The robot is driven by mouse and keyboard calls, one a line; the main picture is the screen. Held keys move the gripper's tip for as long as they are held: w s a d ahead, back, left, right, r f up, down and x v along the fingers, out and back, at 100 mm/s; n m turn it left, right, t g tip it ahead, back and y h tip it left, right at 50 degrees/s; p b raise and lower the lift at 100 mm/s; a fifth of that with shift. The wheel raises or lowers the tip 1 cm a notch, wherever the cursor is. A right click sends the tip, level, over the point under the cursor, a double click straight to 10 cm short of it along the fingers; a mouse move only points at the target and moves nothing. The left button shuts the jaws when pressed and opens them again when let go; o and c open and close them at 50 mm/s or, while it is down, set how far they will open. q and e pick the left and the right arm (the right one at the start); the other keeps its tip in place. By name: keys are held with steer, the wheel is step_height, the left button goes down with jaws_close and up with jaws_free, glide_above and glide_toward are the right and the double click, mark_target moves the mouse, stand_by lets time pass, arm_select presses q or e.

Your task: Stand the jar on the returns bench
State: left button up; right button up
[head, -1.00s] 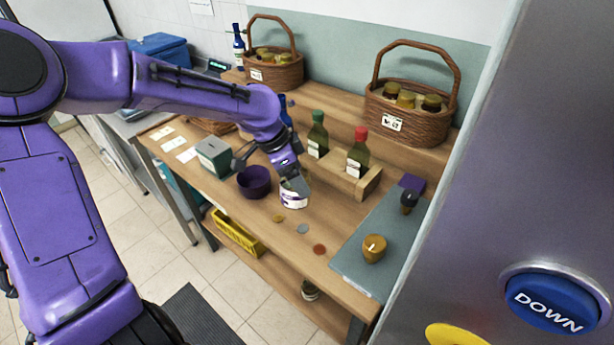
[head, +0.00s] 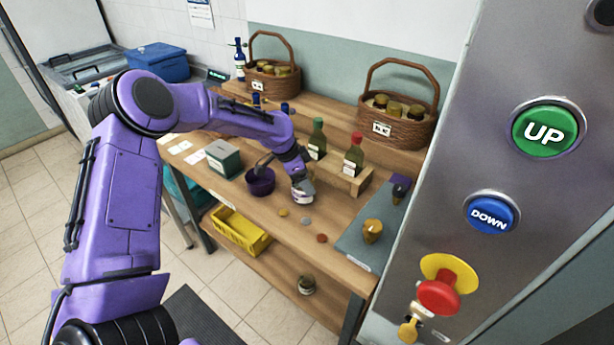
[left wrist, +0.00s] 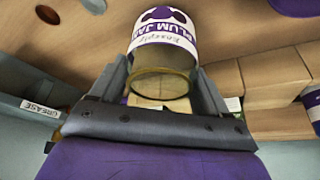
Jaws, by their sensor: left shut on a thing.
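My left gripper (head: 300,180) is shut on a jar (head: 302,195) with a white and purple label, over the wooden bench (head: 262,213). In the left wrist view the jar (left wrist: 170,55) sits between the fingers (left wrist: 160,95). The clear glass end of the jar points toward the wrist camera. I cannot tell if the jar touches the bench top. My right gripper is not in view.
A purple bowl (head: 260,181) stands left of the jar, with a green box (head: 223,160) beyond it. Bottles (head: 352,156) stand behind on a wooden block. A grey mat (head: 352,245) is at the right. A panel (head: 490,130) fills the right side.

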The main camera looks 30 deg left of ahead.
arm_select(q)
steer(key=shift+s+a+r, duration=0.15)
steer(key=shift+s, duration=0.2)
steer(key=shift+f, duration=0.2)
steer(key=o, duration=1.4)
steer(key=shift+w+d+f, duration=0.1)
steer(key=shift+w+f, duration=0.25)
steer(key=shift+w, duration=0.2)
steer(key=shift+w+d+f, duration=0.1)
steer(key=shift+w+f, duration=0.2)
steer(key=shift+w, duration=0.35)
steer(key=shift+r, duration=0.1)
steer(key=b+v, duration=0.1)
steer(key=v, duration=1.2)
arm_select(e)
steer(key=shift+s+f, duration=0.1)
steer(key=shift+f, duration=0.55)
arm_select(q)
steer(key=shift+s, duration=0.2)
